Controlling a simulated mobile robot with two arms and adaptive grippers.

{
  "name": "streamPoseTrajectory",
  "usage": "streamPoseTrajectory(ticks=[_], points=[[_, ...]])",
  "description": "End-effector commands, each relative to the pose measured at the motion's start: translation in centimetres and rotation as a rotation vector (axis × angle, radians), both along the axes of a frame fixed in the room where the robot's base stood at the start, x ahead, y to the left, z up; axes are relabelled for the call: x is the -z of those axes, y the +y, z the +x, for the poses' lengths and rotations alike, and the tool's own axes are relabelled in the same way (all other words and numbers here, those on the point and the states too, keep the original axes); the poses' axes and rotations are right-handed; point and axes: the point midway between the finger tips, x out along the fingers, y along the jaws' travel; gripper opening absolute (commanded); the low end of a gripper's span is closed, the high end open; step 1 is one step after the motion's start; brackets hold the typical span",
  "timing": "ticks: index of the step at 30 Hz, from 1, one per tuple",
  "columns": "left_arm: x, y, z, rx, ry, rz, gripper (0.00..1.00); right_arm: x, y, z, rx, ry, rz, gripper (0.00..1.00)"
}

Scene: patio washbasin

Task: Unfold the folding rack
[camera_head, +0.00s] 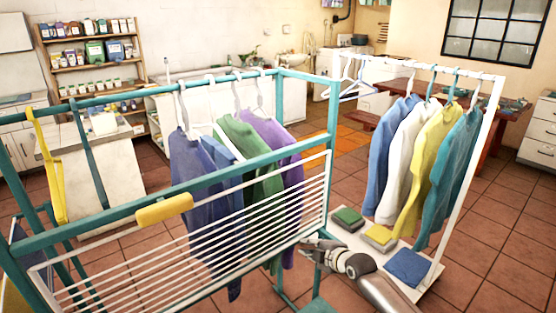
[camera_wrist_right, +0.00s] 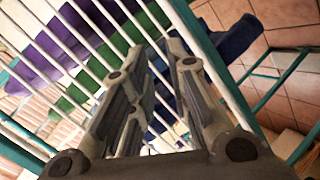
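The folding rack has a teal frame (camera_head: 240,163) and a white slatted panel (camera_head: 250,220) sloping along its near side, with a yellow grip (camera_head: 164,209) on the panel's upper left. Blue, green and purple garments (camera_head: 262,140) hang on its back rail, partly hidden by the slats. My right gripper (camera_head: 308,247) is at the panel's lower right corner. In the right wrist view, its fingers (camera_wrist_right: 158,58) are apart, with slats and a teal rail (camera_wrist_right: 215,65) just beyond them. I see nothing held; contact with the panel is unclear. My left gripper is out of view.
A white clothes rack (camera_head: 468,150) with several shirts stands to the right. Its base (camera_head: 338,236) carries folded green, yellow and blue cloths. A yellow strap (camera_head: 48,165) hangs at the left. Shelves (camera_head: 90,68) stand behind; tiled floor (camera_head: 480,260) is clear at far right.

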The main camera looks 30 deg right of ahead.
Motion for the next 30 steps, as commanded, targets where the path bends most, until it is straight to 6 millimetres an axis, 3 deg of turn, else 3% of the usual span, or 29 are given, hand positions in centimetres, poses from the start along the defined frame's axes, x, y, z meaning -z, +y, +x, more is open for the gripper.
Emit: streamPoseTrajectory(ticks=[1,3,6,9,12,17,30], points=[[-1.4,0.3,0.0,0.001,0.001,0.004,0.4,-6.3,0.1,1.2,-0.059,-0.065,-0.073,0.17],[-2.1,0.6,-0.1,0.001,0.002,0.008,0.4,-12.3,0.6,2.0,-0.13,-0.138,-0.164,0.17],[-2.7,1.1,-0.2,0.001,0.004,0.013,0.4,-18.6,1.6,2.3,-0.207,-0.215,-0.272,0.17],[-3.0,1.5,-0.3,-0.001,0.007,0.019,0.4,-22.1,2.4,2.2,-0.253,-0.262,-0.341,0.17],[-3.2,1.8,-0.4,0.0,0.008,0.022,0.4,-23.5,2.7,2.4,-0.273,-0.28,-0.371,0.17],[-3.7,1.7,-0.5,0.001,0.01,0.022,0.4,-23.6,2.8,3.7,-0.273,-0.285,-0.373,0.17],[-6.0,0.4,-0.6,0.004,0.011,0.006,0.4,-22.2,3.4,10.5,-0.273,-0.284,-0.372,0.17]])
